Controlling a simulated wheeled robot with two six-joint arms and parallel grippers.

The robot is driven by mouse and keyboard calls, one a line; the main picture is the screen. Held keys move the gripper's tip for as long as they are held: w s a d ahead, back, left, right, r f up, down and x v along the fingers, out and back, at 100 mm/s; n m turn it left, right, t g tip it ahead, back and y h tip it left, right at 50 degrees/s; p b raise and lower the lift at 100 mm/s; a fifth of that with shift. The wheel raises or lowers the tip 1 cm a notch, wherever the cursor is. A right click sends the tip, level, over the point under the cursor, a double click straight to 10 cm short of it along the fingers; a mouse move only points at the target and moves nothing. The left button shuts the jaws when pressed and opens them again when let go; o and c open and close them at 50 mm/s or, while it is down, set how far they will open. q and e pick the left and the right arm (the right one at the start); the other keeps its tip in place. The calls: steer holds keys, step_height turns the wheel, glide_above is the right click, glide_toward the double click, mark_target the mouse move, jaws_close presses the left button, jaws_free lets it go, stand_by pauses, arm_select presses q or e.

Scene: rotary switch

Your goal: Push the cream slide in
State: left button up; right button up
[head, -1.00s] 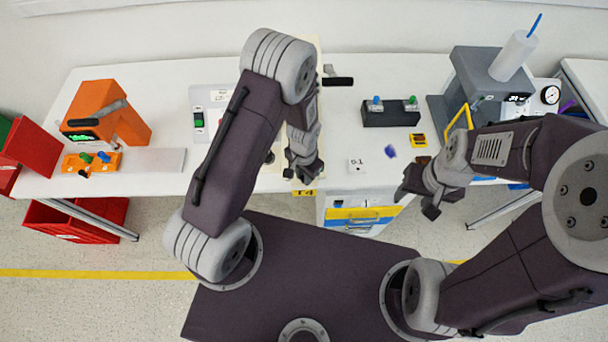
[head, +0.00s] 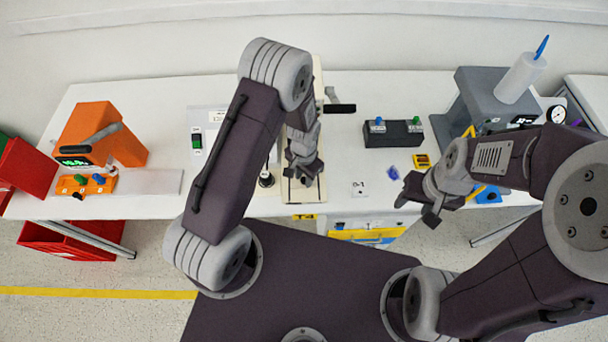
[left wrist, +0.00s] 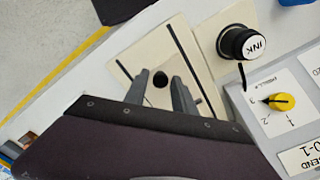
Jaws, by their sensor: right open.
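A cream panel (head: 318,196) lies on the white table under my left gripper. In the left wrist view the cream panel (left wrist: 135,62) has two dark parallel lines and a small round black knob (left wrist: 160,79) between them. My left gripper (head: 303,178) is over the panel near the table's front edge. In the left wrist view its two fingers are apart, and the knob appears in the gap between the fingertips; I cannot tell if they touch it. My right gripper (head: 418,207) is open and empty, in front of the table edge at the right.
Beside the panel stand a black INK knob (left wrist: 243,44) and a yellow rotary knob (left wrist: 284,101). A black box with knobs (head: 393,134), a grey machine (head: 485,95) and an orange machine (head: 100,130) stand on the table. A red crate (head: 65,247) is below left.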

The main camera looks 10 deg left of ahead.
arm_select(q)
steer(key=shift+o, duration=0.3)
steer(key=shift+w+a, duration=0.2)
steer(key=shift+w, duration=0.1)
step_height(320, 180, up, 9)
arm_select(e)
steer(key=shift+w+a, duration=0.15)
steer(key=shift+w, duration=0.1)
arm_select(q)
steer(key=shift+f, duration=0.1)
